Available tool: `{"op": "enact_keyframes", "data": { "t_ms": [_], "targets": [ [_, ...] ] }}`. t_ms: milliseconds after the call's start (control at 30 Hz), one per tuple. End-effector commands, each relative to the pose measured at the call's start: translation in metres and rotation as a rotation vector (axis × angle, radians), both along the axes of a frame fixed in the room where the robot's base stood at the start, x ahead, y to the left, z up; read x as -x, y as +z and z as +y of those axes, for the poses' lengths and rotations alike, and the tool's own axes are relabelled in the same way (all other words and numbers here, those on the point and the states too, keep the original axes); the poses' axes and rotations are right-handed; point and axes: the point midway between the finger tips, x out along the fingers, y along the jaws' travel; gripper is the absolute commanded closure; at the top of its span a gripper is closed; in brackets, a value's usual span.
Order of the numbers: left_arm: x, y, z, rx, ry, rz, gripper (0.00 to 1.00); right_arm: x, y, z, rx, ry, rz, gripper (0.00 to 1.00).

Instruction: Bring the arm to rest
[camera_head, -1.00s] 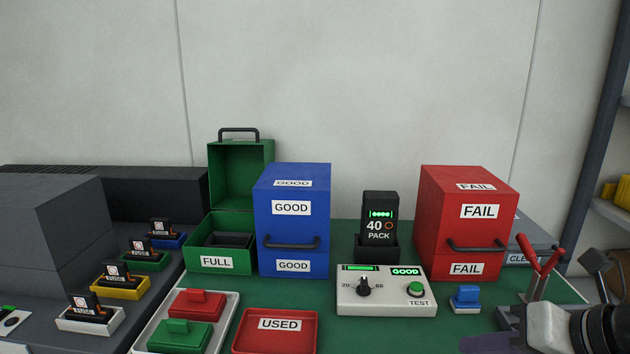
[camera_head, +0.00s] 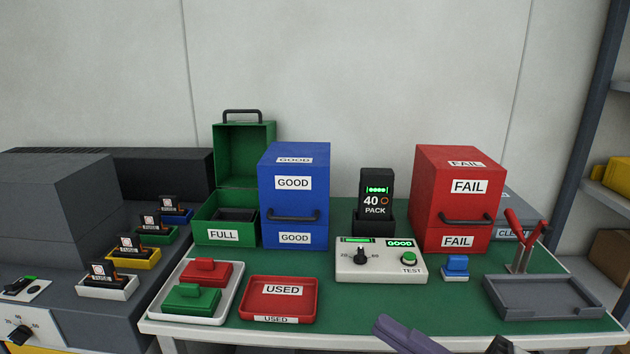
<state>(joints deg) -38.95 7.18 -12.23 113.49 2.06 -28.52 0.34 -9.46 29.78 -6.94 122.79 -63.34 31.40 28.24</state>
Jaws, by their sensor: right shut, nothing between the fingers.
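My right gripper (camera_head: 385,325) shows at the bottom edge, right of the middle, in front of the table. Its grey-purple fingers are shut and empty. Most of my right arm is below the picture. My left gripper is not in view. The task names no other object.
A dark PACK (camera_head: 376,183) stands behind the tester.

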Motion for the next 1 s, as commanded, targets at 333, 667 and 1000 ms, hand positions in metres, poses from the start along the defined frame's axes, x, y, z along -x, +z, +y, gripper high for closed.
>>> {"op": "enact_keyframes", "data": {
  "t_ms": [333,667,1000],
  "targets": [
    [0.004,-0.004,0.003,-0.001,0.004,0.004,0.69,0.005,-0.218,-0.085,-0.588,-0.662,0.864,1.0],
    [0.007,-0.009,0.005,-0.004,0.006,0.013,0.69,0.117,-0.359,-0.058,-0.648,-0.876,1.448,1.0],
    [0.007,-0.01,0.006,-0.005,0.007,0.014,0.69,0.136,-0.373,-0.05,-0.648,-0.891,1.529,1.0]
  ]
}}
